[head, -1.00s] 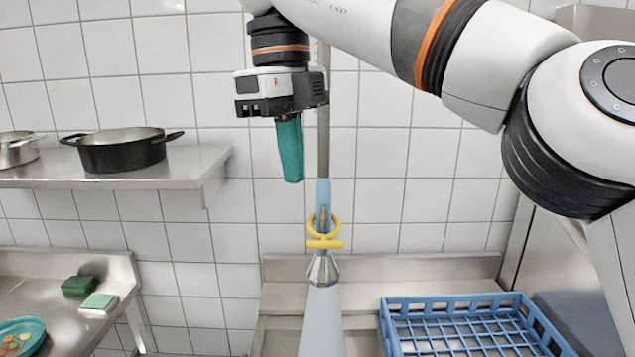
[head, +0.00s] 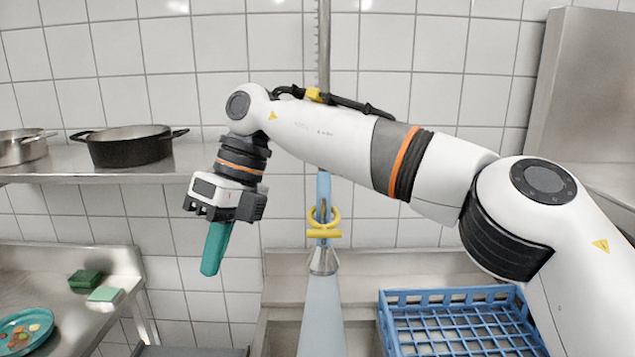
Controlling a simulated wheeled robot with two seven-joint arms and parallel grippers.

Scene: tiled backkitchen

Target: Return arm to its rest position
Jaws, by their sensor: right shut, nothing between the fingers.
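My right arm (head: 330,135) reaches across the head view from the right, with its elbow at the right and its forearm running to the left. My right gripper (head: 213,262) hangs below the wrist, left of the picture's middle, with its teal fingers pressed together and angled down to the left. It is shut and empty, in free air in front of the tiled wall. My left gripper is not in view.
A blue spray nozzle with a yellow ring (head: 324,225) hangs just right of the gripper. A blue dish rack (head: 400,297) sits at the lower right. A black pot (head: 128,148) stands on the wall shelf. Sponges (head: 85,278) and a teal plate (head: 40,318) with scraps lie on the left counter.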

